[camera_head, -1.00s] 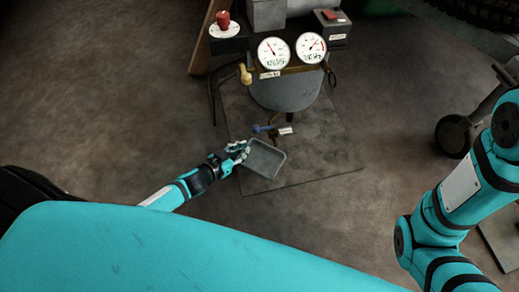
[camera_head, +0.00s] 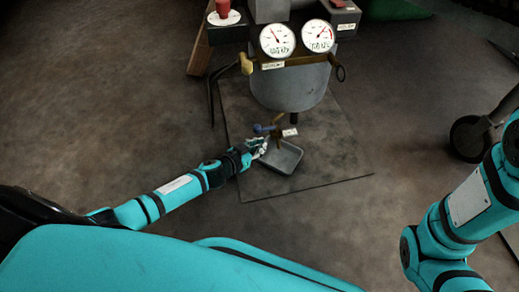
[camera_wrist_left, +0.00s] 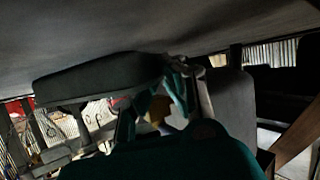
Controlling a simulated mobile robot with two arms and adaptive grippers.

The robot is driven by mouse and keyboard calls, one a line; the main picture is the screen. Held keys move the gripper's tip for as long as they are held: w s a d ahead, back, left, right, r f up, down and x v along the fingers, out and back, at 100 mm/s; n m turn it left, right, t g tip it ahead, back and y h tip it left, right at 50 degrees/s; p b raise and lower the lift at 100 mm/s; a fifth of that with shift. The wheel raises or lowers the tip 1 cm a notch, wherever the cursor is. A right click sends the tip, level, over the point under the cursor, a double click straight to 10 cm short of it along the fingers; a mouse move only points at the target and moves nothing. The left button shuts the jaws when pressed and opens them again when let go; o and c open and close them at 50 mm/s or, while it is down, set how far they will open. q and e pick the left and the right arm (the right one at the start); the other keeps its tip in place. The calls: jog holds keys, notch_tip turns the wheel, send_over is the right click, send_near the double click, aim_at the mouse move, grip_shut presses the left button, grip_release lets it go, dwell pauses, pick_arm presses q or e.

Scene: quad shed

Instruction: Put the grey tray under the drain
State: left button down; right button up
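The grey tray (camera_head: 287,160) is a shallow rectangular pan, low over or on the dark mat in the head view. My left gripper (camera_head: 260,148) is shut on its left rim. The drain (camera_head: 276,130), a small brass valve with a blue handle and a white tag, hangs below the tank. It appears just above the tray's back edge; whether its outlet lies over the pan I cannot tell. In the left wrist view a dark grey shape (camera_wrist_left: 95,78), apparently the tray, lies at the gripper fingers. My right gripper is out of view.
The tank (camera_head: 292,92) carries two round gauges (camera_head: 277,40) and a yellow-handled valve (camera_head: 246,64). A red knob (camera_head: 223,9) sits at upper left. The mat (camera_head: 330,165) is clear right of the tray. A wheel (camera_head: 468,138) stands at right.

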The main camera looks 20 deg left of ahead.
pick_arm(q)
jog(key=shift+r, duration=0.1)
jog(key=c, duration=1.5)
grip_release()
jog(key=p+v, duration=0.6)
jog(key=v, duration=0.5)
jog(key=shift+r+p, duration=0.2)
jog(key=shift+p, duration=0.2)
jog(key=shift+s+a, duration=0.2)
jog(key=shift+s, duration=0.2)
